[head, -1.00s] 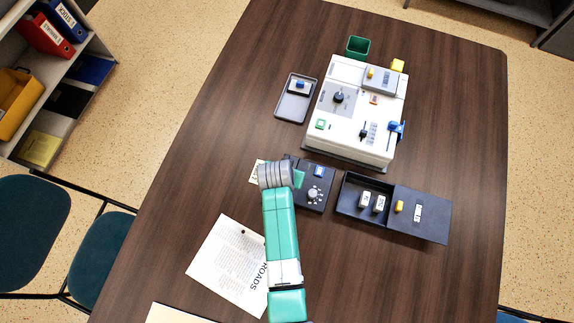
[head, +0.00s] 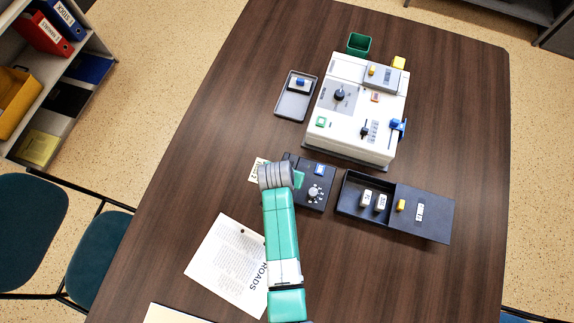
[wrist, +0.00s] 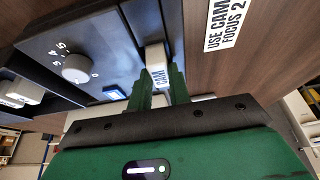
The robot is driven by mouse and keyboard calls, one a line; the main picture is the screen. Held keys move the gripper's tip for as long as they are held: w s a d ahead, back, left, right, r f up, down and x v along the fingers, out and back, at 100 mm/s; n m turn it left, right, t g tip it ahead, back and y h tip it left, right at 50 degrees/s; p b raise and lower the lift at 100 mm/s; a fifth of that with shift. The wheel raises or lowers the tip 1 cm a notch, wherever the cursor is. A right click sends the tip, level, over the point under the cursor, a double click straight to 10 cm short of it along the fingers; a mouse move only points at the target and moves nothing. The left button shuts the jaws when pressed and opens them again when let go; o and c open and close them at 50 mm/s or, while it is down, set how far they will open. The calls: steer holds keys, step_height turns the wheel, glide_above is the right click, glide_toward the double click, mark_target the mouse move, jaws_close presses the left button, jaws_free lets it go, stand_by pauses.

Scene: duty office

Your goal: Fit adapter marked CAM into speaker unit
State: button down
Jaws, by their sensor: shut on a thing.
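A white adapter marked CAM (wrist: 156,60) is between the green fingers of my gripper (wrist: 162,86) in the wrist view. The gripper is shut on it. The adapter's far end is at a dark unit with a dial (wrist: 108,40), which I take as the speaker unit; I cannot tell whether it is seated in an opening or only against it. In the head view the dark unit (head: 318,204) lies in front of the white machine. There my gripper (head: 299,179) shows only as a bit of green over the unit's left side, and the adapter is hidden.
A dark tray (head: 347,207) to the right holds two white adapters (head: 366,196) and a yellow piece (head: 401,205). A white machine (head: 345,143) stands behind the unit. A card reading USE CAM FOCUS 2 (wrist: 222,24) and a paper sheet (head: 228,262) lie on the table.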

steer(key=c, duration=0.8)
jaws_free()
steer(key=shift+r, duration=0.1)
step_height(320, 180, up, 8)
steer(key=p, duration=0.7)
steer(key=shift+p, duration=0.4)
